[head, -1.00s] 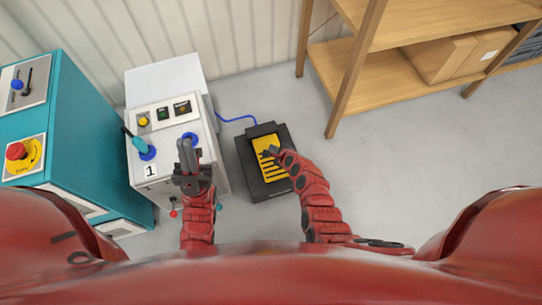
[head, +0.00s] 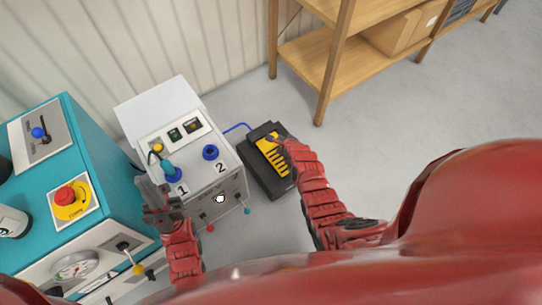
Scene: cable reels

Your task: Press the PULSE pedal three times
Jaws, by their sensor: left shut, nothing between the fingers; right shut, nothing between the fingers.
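The pedal (head: 272,156) is a yellow plate with black slots in a black housing (head: 268,184) on the floor, right of the white box. A blue cable runs from its back. My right gripper (head: 278,140) is over the upper part of the yellow plate, shut and empty. Whether its tip touches the plate, and whether the plate is pushed down, I cannot tell. My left gripper (head: 148,190) is shut and empty, beside the left front edge of the white box. I cannot read any lettering on the pedal.
The white box (head: 160,96) has blue fittings numbered 1 and 2 and a small button panel. A teal cabinet (head: 100,130) with a red emergency button (head: 66,195) stands left. A wooden shelf (head: 330,70) with a carton stands at the back right.

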